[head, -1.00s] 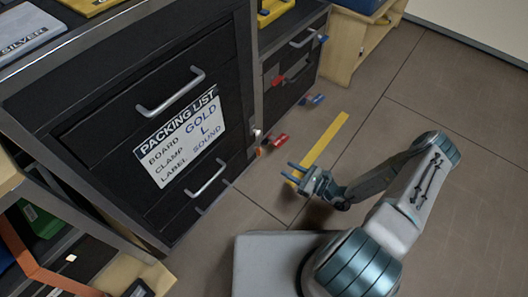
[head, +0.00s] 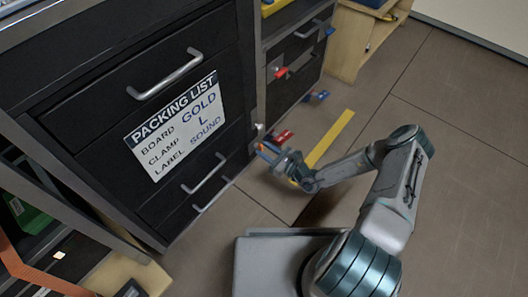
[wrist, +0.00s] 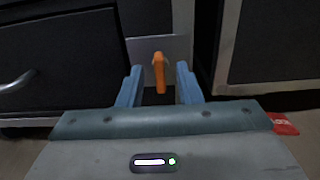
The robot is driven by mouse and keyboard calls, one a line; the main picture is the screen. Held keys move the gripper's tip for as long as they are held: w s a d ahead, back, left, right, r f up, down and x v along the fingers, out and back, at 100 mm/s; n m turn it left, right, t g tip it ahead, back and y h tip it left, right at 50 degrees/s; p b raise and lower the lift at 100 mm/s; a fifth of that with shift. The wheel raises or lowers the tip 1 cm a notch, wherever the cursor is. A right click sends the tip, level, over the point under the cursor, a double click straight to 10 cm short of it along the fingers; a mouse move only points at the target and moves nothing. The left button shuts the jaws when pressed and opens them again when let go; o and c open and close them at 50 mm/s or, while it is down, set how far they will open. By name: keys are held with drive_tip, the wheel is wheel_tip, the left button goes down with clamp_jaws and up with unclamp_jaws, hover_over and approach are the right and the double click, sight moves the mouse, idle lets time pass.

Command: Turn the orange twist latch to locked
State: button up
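The orange twist latch (wrist: 159,72) shows in the wrist view as a narrow upright handle on a grey plate (wrist: 143,48) at the cabinet front. My gripper (wrist: 159,85) is open, with one blue finger on each side of the latch and a gap visible on both sides. In the head view my gripper (head: 270,150) is low beside the right edge of the black drawer cabinet. The latch is mostly hidden behind the fingers there. I cannot tell how deep the fingers reach around it.
A packing list sign (head: 175,125) is on the black drawers, with a metal drawer handle (head: 165,73) above it. Floor with a yellow stripe (head: 330,138) is open to the right.

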drive_tip(key=shift+w+a, duration=0.35)
drive_tip(key=shift+a, duration=0.1)
clamp_jaws()
